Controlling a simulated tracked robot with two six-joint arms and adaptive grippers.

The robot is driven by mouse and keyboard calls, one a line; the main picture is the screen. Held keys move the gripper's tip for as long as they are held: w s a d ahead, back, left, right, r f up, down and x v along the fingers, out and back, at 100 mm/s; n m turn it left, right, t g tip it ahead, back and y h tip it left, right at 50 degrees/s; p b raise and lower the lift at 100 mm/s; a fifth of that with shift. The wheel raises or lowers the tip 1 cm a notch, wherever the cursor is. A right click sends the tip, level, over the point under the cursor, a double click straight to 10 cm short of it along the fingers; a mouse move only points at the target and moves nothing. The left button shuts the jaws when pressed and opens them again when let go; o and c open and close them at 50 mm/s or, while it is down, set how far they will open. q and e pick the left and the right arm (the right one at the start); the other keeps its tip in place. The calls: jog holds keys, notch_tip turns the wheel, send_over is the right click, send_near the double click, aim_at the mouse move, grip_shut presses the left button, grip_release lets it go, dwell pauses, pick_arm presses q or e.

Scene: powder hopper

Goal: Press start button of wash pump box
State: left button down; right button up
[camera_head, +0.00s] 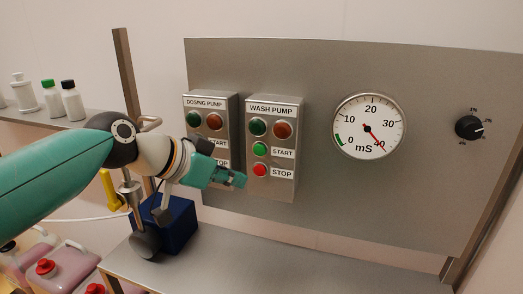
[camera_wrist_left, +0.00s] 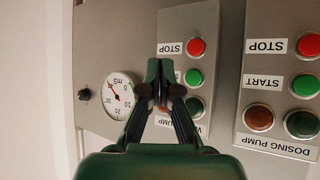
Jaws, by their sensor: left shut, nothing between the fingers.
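The wash pump box (camera_head: 284,190) is a grey metal box on the upright panel. It has a green START button (camera_head: 260,149), a red STOP button (camera_head: 260,170) below it, and dark green and dull red lamps on top. My left gripper (camera_head: 241,180) is shut and empty, its tips at the box's left side near STOP height. In the left wrist view, turned upside down, the gripper's shut tips (camera_wrist_left: 160,63) overlap the box's labels. The START button (camera_wrist_left: 194,77) and STOP button (camera_wrist_left: 195,47) show just right of them. Contact cannot be told. My right gripper is out of view.
The dosing pump box (camera_head: 204,103) is close on the left, partly hidden by my left gripper. A mS gauge (camera_head: 369,126) and black knob (camera_head: 468,127) are on the right. A blue block (camera_head: 178,225) with a metal post stands below my arm.

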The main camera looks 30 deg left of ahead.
aim_at(259, 150)
pick_arm(q)
jog(key=w+a+p, duration=0.2)
jog(key=w+p, duration=0.1)
jog(key=w, duration=0.5)
jog(key=shift+w, duration=0.3)
dwell(1.2)
jog(key=shift+w+a+r, duration=0.1)
jog(key=shift+w+a, duration=0.15)
jog(key=shift+w, duration=0.5)
dwell(0.8)
jog(key=shift+s, duration=0.1)
jog(key=shift+s+d+b, duration=0.25)
jog(key=shift+s+b, duration=0.15)
jog(key=shift+s, duration=0.25)
